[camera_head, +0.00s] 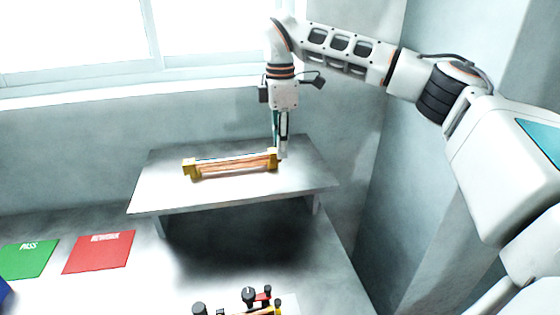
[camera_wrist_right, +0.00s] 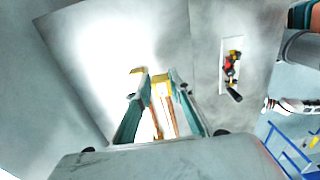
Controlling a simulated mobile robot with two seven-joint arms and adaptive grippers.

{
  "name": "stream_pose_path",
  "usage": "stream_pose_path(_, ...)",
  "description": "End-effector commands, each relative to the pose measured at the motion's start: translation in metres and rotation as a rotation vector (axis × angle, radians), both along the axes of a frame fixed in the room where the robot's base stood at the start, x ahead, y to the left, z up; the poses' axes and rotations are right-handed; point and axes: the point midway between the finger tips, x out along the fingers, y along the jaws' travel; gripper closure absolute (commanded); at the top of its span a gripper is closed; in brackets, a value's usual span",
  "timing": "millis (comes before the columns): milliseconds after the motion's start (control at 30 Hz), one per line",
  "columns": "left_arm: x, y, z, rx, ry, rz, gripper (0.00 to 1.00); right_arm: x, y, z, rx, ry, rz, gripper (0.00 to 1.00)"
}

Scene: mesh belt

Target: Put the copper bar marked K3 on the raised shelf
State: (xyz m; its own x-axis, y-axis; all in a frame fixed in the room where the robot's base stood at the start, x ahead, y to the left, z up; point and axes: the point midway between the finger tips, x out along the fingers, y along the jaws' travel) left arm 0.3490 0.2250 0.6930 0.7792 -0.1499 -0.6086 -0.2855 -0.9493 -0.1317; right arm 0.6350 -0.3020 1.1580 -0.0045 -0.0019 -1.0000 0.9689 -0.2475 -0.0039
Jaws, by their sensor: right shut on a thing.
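A long copper-coloured bar (camera_head: 235,167) with yellow end blocks lies along the raised shelf (camera_head: 215,192), at or just above its top; I cannot tell if it touches. No K3 mark is readable. My right gripper (camera_head: 281,152) points down at the bar's right end and is shut on it. My left gripper is not in view.
A green PASS mat (camera_head: 28,260) and a red REWORK mat (camera_head: 98,252) lie on the lower table at left. A fixture with black knobs (camera_head: 249,296) stands at the front edge. A wall and window are behind the shelf. The shelf's front part is bare.

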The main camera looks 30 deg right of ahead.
Motion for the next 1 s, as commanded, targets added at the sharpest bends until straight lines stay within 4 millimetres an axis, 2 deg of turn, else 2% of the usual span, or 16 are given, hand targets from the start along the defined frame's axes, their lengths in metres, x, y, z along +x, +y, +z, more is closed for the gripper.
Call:
stream_pose_path(233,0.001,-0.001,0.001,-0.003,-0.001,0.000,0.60,0.000,0.001,-0.014,0.002,-0.001,0.001,1.00)
stream_pose_path(500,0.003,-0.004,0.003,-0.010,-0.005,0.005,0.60,0.000,0.000,-0.048,0.002,0.000,0.000,1.00)
stream_pose_path(700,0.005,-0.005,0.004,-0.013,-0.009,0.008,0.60,0.000,0.000,-0.050,0.001,-0.002,0.000,1.00)
stream_pose_path(733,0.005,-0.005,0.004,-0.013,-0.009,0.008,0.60,0.000,0.000,-0.051,-0.001,0.000,0.000,0.77)
stream_pose_path(767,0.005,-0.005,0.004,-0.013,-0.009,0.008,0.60,0.000,0.000,-0.051,-0.001,0.000,0.000,0.72)
stream_pose_path(1000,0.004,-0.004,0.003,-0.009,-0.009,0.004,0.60,0.000,0.000,-0.050,0.000,0.000,0.000,0.72)
